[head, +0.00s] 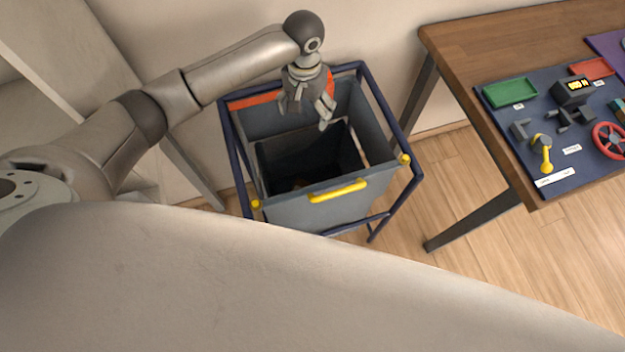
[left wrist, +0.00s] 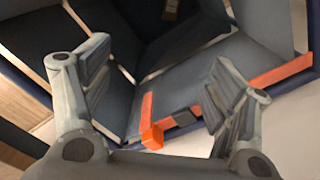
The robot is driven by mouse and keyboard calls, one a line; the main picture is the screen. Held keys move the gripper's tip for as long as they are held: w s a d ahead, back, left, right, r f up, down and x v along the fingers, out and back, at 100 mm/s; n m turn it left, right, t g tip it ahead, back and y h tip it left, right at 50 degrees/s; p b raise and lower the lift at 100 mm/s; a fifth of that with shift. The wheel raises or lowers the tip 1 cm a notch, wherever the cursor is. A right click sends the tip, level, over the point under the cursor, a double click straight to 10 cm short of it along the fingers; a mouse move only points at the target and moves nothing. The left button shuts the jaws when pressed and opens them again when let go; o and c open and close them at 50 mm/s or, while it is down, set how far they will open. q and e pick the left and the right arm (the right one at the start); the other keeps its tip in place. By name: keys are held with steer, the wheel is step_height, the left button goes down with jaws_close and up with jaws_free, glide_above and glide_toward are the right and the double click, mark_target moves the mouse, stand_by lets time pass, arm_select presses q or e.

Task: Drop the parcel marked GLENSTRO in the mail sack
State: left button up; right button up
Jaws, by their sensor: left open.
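The mail sack (head: 285,212) is a grey, open-topped bag hung in a dark blue tube frame, with a yellow handle on its front. My left gripper (head: 307,113) is over the back part of its opening, fingers apart, with nothing between them. The left wrist view shows both fingers (left wrist: 160,100) spread above grey sack walls (left wrist: 195,80). A small brown item lies deep in the sack (head: 300,183); a brown patch also shows at the top of the left wrist view (left wrist: 170,10). I cannot read any GLENSTRO mark on it. My right gripper is out of view.
A wooden table (head: 470,45) stands at the right, with a dark board (head: 510,100) holding a green tray, a red wheel and a yellow lever. An orange strip (left wrist: 280,75) runs along the sack's back. Wooden floor (head: 445,190) is clear between sack and table.

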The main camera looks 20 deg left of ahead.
arm_select(q)
step_height(320, 180, up, 6)
steer(key=shift+r, duration=0.15)
stand_by(0.6)
